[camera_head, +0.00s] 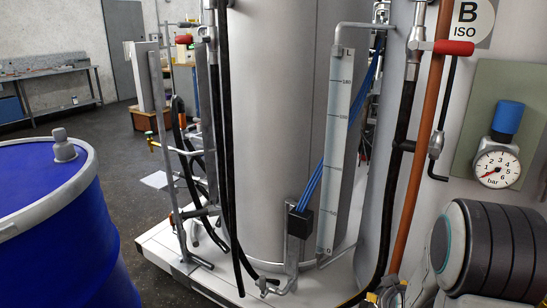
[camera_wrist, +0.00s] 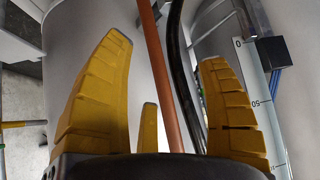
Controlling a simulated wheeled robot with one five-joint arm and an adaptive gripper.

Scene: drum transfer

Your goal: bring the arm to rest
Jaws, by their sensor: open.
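My gripper (camera_wrist: 165,50) shows in the wrist view with its yellow ribbed fingers spread apart, open and empty. An orange-brown pipe (camera_wrist: 155,60) and a black hose (camera_wrist: 183,90) appear behind the gap between the fingers. I cannot tell how far they are from the fingertips.
A blue drum (camera_head: 70,240) stands at the left. A tall grey tank (camera_head: 270,130) with a white level scale (camera_head: 338,130) stands ahead on a pale platform. A pressure gauge (camera_head: 496,166) and red-handled valve (camera_head: 452,47) are at the right. Dark floor lies between drum and bench (camera_head: 55,72).

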